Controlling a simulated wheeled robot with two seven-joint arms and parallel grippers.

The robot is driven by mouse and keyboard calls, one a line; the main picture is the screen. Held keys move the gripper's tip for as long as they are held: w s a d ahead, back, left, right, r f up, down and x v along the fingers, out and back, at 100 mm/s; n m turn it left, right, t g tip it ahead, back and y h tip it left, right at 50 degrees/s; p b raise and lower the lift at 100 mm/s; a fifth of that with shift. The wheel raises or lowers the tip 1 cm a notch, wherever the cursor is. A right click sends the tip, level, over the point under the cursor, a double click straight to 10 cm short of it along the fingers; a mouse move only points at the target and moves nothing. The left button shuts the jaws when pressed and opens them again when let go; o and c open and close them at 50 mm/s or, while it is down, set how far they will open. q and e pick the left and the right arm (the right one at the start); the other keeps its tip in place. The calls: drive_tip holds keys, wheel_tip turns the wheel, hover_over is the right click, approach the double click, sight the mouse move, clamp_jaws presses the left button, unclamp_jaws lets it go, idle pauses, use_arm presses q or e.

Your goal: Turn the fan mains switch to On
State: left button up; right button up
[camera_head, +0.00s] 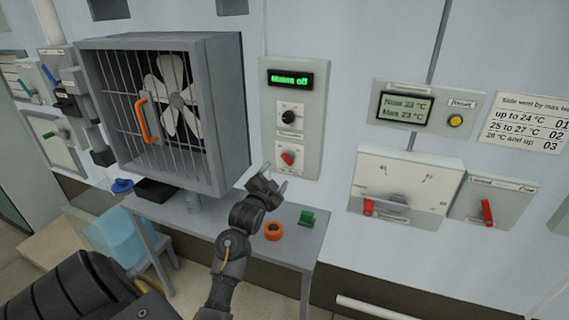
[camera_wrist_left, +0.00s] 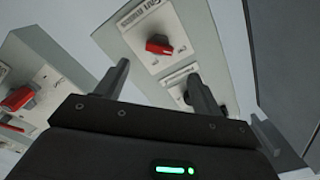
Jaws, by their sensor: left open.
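The fan mains switch is a red knob (camera_head: 288,157) on a white plate, low on a grey control panel (camera_head: 312,120) right of the caged fan. A green display (camera_head: 290,79) at the panel's top reads "Mains off". In the left wrist view the red knob (camera_wrist_left: 158,44) shows beyond the fingertips, with a "Fan mains" label on its plate. My left gripper (camera_head: 276,178) is open and empty, just below and left of the knob in the head view. Its fingers (camera_wrist_left: 158,78) appear apart from the knob. My right gripper is not in view.
A black knob (camera_head: 289,117) sits above the red one. The fan cage (camera_head: 222,120) with an orange handle (camera_head: 146,118) stands close left of my gripper. An orange ring (camera_head: 273,231) and a green block (camera_head: 307,218) lie on the table below. More panels with red levers (camera_head: 487,212) are at right.

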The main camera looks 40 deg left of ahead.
sight(286, 161)
use_arm(q)
drive_tip(key=p+x, duration=0.1)
drive_tip(key=x, duration=0.6)
drive_tip(key=shift+w+p, duration=0.25)
drive_tip(key=shift+p, duration=0.15)
drive_tip(key=shift+w+a, duration=0.25)
drive_tip(key=shift+w, duration=0.35)
drive_tip(key=shift+c, duration=0.2)
drive_tip(key=c, duration=1)
